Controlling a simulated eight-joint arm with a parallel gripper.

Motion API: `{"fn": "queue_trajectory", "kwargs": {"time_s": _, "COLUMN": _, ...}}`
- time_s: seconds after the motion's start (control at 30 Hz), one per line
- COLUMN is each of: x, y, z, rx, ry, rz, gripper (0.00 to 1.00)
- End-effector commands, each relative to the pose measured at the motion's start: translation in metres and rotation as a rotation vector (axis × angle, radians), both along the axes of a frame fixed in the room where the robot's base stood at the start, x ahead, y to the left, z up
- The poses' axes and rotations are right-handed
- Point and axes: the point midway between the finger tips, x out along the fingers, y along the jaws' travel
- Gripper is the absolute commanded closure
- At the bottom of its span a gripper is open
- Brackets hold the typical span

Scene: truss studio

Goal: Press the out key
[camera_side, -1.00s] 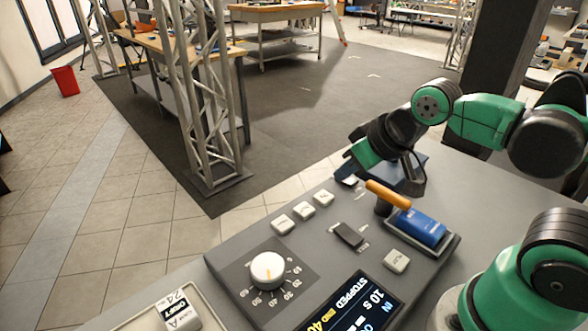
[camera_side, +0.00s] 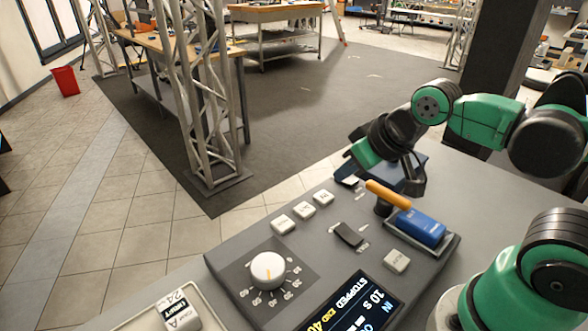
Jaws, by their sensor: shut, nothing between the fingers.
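Several white keys stand on the grey control panel (camera_side: 225,262): a near one (camera_side: 282,224), a middle one (camera_side: 303,211) and a farther one (camera_side: 323,197) in a slanted row. Their lettering is too small to read, so I cannot tell which is the out key. My gripper (camera_side: 349,174) is low over the far end of this row, shut and empty. Another pale key-like piece shows just under it, partly hidden. I cannot tell whether the fingertips touch it. One more white key (camera_side: 396,261) sits apart, right of the row.
A white dial (camera_side: 268,270) and a lit display (camera_side: 355,303) reading "STOPPED" are at the front. A black slider (camera_side: 347,235), an orange-handled lever (camera_side: 388,193) and a blue block (camera_side: 421,228) stand close right of the row. A pale tray holds a labelled block (camera_side: 180,312) at lower left.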

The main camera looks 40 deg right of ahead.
Motion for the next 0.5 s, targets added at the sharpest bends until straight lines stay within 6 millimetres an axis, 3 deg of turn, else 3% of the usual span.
{"fn": "queue_trajectory", "kwargs": {"time_s": 0.5, "x": 0.0037, "y": 0.0011, "z": 0.0008, "rx": 0.025, "ry": -0.01, "rz": -0.026, "gripper": 1.0}}
